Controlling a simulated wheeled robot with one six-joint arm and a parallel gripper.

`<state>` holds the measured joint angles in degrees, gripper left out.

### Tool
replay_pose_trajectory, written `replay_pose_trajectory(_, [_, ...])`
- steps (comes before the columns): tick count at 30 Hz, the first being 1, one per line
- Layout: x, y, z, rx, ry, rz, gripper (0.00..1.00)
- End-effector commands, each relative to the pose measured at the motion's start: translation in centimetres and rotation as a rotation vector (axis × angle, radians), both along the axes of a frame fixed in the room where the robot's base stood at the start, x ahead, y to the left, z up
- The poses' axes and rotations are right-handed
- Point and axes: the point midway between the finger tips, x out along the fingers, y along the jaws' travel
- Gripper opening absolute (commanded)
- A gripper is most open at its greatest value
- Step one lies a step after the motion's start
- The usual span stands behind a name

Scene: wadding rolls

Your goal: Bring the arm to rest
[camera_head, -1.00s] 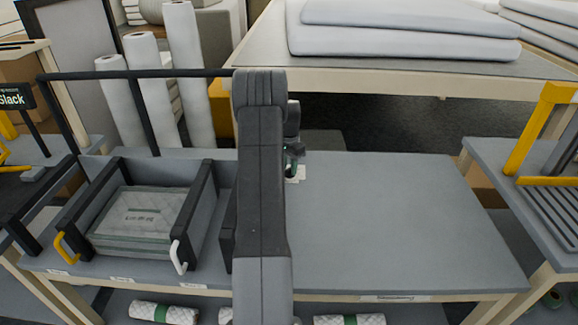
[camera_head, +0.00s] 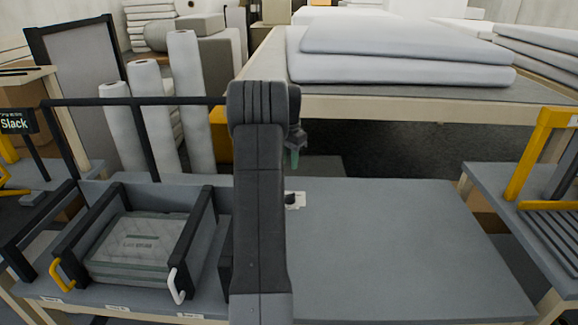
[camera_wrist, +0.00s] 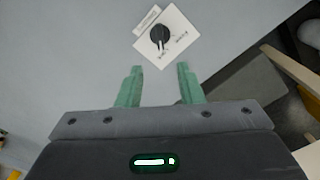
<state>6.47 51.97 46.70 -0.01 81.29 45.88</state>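My gripper (camera_wrist: 160,86) shows in the wrist view with its two green fingers apart and nothing between them. In the head view my gripper (camera_head: 295,158) hangs beyond my dark upright arm, above the back edge of the grey table (camera_head: 390,240). A white plate with a black rotary knob (camera_wrist: 160,37) lies on the table surface just beyond the fingertips in the wrist view. The knob plate also shows in the head view (camera_head: 294,199), below my gripper and apart from it.
A dark-framed bin (camera_head: 190,240) with a wrapped grey pack (camera_head: 140,245) stands on the table at left. White rolls (camera_head: 185,100) stand behind it. A bench with thick white pads (camera_head: 400,65) is at the back. The table right of my arm is clear.

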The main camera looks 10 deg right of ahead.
Motion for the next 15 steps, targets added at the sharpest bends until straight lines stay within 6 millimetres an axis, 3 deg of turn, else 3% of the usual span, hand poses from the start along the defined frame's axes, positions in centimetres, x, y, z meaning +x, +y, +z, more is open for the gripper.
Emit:
replay_pose_trajectory(10, [0.0, 0.0, -0.3, 0.0, 0.0, 0.0, 0.34])
replay_pose_trajectory(15, [-0.1, 0.0, -2.1, 0.0, 0.003, 0.0, 0.34])
